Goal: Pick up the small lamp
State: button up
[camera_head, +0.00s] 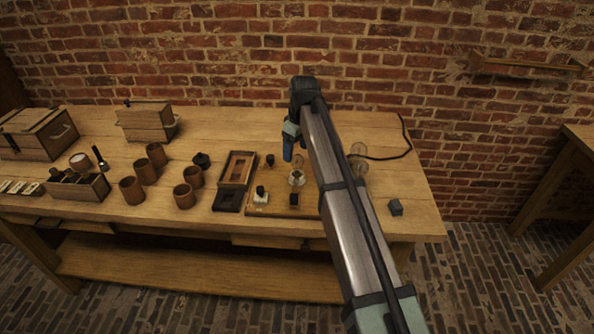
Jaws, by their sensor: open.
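A small pale object with a rounded top (297,178), which looks like the small lamp, stands on a wooden board (265,210) on the workbench. It is too small to be sure of. My gripper (288,158) points down above the bench, behind and slightly left of this object in the picture. It is apart from the object and holds nothing that I can see. The fingers are open, though the gap is hard to make out. My arm hides part of the board and bench to the right.
Several brown jars (132,190) stand left of a wooden tray (237,168). Small dark pieces (294,199) share the board. A brick wall (200,50) rises behind the bench.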

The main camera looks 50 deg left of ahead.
aim_at(296, 158)
jog(key=shift+w+a+f, duration=0.15)
jog(key=shift+f, duration=1.1)
jog(key=shift+w+a+f, duration=0.1)
jog(key=shift+a+f, duration=0.05)
jog(key=shift+f, duration=1.1)
jog(key=shift+c, duration=0.3)
jog(key=c, duration=1.2)
jog(key=shift+r, duration=0.1)
